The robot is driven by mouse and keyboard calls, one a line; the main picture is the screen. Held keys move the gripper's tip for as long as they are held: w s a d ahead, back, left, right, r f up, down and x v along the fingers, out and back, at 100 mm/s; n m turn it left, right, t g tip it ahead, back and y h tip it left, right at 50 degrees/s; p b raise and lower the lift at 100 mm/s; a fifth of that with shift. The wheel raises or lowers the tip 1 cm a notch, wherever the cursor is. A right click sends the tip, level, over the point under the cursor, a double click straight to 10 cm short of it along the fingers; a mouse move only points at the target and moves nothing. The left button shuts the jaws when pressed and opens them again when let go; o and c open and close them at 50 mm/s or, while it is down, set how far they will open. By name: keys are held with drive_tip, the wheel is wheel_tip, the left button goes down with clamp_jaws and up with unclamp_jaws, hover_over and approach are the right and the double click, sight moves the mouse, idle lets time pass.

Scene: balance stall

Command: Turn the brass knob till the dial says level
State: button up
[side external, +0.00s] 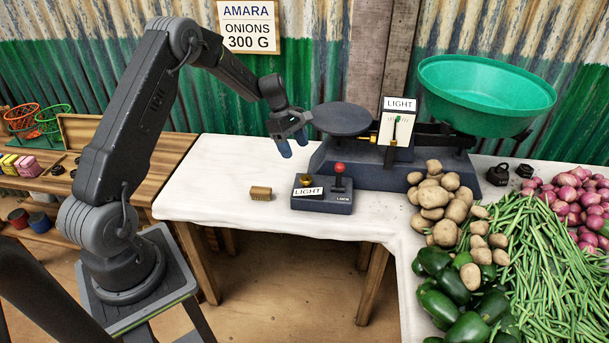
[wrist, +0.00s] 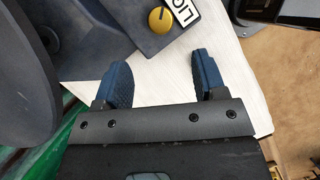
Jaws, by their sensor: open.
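In the wrist view the knob (wrist: 160,20) is a yellow disc beyond my fingertips, near the top edge. The dial (side external: 396,125) on the scale also reads LIGHT; its needle (side external: 394,130) is thin and dark. My gripper (side external: 293,146) hangs above and to the left of the box, its blue fingers apart. In the wrist view my gripper (wrist: 162,68) is open and empty, clear of the knob.
A red-balled lever (side external: 339,170) marked LOCK stands right of the knob. The scale's dark plate (side external: 342,118) is close to my gripper. A wooden block (side external: 261,193) lies left of the box. Potatoes (side external: 442,200) and other vegetables crowd the right. The white tabletop (side external: 215,180) is clear at left.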

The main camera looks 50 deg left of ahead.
sight(306, 177)
drive_tip(key=x, duration=1)
drive_tip(key=shift+r, duration=0.1)
